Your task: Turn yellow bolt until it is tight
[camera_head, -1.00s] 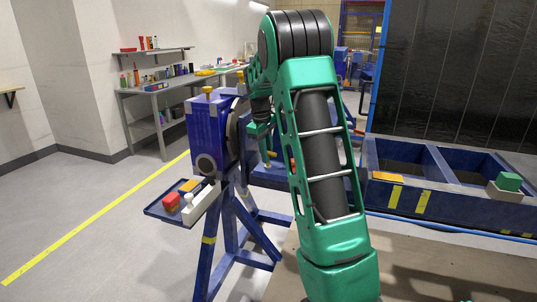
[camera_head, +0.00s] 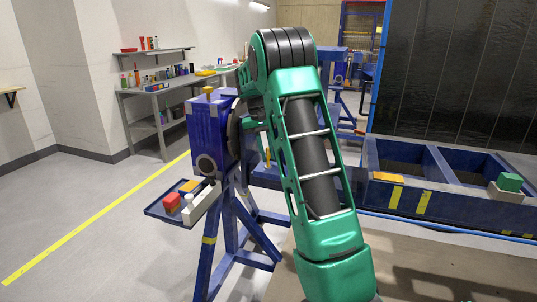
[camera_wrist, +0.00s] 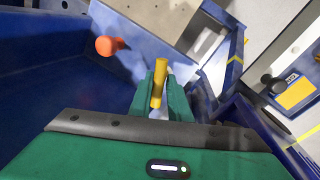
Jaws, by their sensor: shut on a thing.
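The yellow bolt (camera_wrist: 159,82) is in the middle of the wrist view, a short yellow rod. My gripper (camera_wrist: 160,90) has its two green fingers closed on either side of it, and the bolt's end sticks out beyond the fingertips. Where the bolt meets the jig cannot be made out. In the head view the blue rotary jig (camera_head: 207,130) stands on its blue stand, with a dark round plate on its right side. My green arm covers much of the jig's right part, and my fingers cannot be made out there.
An orange knob (camera_wrist: 107,46) is left of the bolt in the wrist view. A small blue tray (camera_head: 160,211) with several parts sits at the jig's left. A long blue frame (camera_head: 400,160) is at right. Open floor lies left of the jig.

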